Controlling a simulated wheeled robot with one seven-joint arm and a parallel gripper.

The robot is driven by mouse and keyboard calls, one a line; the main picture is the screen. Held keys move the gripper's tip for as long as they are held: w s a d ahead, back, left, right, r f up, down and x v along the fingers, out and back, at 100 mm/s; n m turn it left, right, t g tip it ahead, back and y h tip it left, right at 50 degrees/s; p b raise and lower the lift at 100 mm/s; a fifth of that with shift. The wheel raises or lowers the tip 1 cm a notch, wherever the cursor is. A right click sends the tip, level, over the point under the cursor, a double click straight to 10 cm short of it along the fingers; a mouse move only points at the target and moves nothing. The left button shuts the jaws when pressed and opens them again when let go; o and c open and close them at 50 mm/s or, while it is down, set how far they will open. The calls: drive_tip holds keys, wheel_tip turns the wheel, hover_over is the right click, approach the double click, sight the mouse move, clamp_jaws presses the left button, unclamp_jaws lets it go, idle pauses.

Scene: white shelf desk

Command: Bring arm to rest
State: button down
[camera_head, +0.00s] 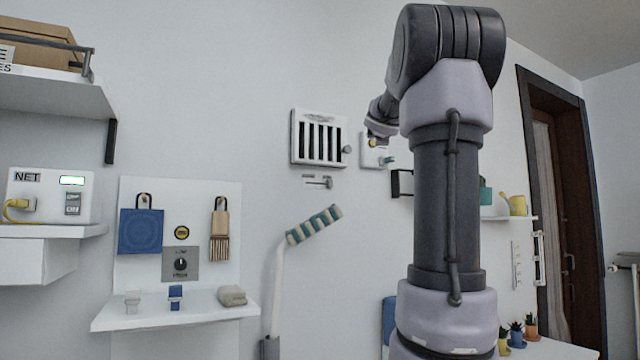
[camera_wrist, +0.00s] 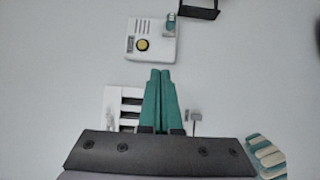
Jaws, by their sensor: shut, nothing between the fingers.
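My gripper (camera_wrist: 160,74) shows in the wrist view with its two teal fingers together and nothing between them. The fingers point at the wall and overlap the slotted white vent panel (camera_wrist: 113,109) in that picture; I see no contact. In the head view my arm rises in front of the wall, right of centre, and bends back at the top toward the wall. The gripper's fingers cannot be made out there.
The vent (camera_head: 318,139) is on the wall left of my arm. A white box (camera_wrist: 150,40) with a yellow button is nearby. A striped handle (camera_head: 314,225) stands below the vent. A white shelf (camera_head: 175,312) holds small items at lower left. A dark-framed doorway (camera_head: 545,200) is at right.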

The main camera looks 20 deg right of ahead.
drive_tip(key=s+a+f+m+g+y, duration=0.2)
drive_tip(key=s+a+f+m+y, duration=0.2)
drive_tip(key=s+a+f, duration=0.4)
drive_tip(key=s+a+f+m+g+y, duration=0.3)
drive_tip(key=s+a+f+m, duration=0.3)
drive_tip(key=a+f, duration=0.9)
drive_tip(key=s+a+f+m+g+y, duration=0.3)
drive_tip(key=s+a+f+m+y, duration=0.2)
drive_tip(key=s+a+f, duration=0.6)
wheel_tip(320, 180, down, 3)
drive_tip(key=shift+a+r, duration=0.1)
drive_tip(key=shift+a, duration=0.3)
